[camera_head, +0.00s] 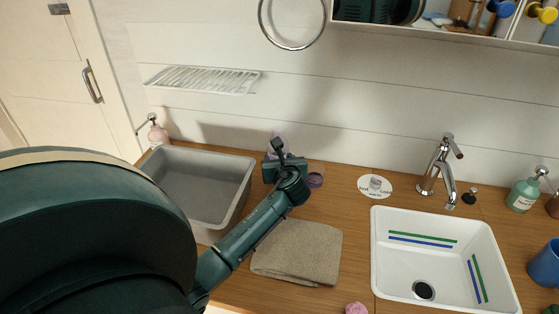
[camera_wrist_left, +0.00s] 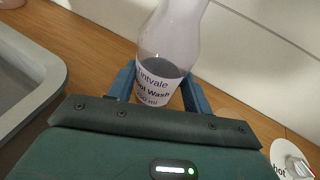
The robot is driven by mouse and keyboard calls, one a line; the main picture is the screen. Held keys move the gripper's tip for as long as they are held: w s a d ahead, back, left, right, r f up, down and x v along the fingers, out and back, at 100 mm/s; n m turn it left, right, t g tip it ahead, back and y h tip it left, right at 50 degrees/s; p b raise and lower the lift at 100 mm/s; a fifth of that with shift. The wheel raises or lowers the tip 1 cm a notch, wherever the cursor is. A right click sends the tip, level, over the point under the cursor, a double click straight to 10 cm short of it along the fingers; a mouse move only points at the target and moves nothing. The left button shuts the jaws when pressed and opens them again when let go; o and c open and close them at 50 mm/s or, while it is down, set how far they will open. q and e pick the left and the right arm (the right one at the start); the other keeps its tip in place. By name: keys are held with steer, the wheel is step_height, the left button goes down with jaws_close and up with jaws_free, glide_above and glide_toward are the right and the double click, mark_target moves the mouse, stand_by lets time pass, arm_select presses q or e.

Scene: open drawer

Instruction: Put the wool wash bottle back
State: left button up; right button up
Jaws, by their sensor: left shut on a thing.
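The wool wash bottle (camera_wrist_left: 162,70) is a clear, pale bottle with a white label and dark liquid in its lower part. In the left wrist view it stands between the two blue fingers of my left gripper (camera_wrist_left: 160,92), which are shut on it. In the head view my left gripper (camera_head: 284,166) is over the back of the wooden counter, right of the grey basin, and mostly hides the bottle. I cannot tell whether the bottle's base touches the counter. My right gripper is not in view.
A grey basin (camera_head: 246,190) stands left of my gripper, with a white wire shelf (camera_head: 205,80) on the wall above. A folded brown towel (camera_head: 298,252) lies in front. A small purple object (camera_head: 315,181) sits beside the gripper. A white sink (camera_head: 385,262) and tap (camera_head: 440,165) are to the right.

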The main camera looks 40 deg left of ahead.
arm_select(q)
steer(key=o, duration=1.1)
steer(key=shift+o, duration=0.2)
steer(key=shift+s+d+r, duration=0.1)
steer(key=shift+d+r, duration=0.05)
steer(key=v, duration=1.1)
steer(key=shift+d+p, duration=0.25)
steer(key=shift+p, duration=0.05)
steer(key=shift+s, duration=0.2)
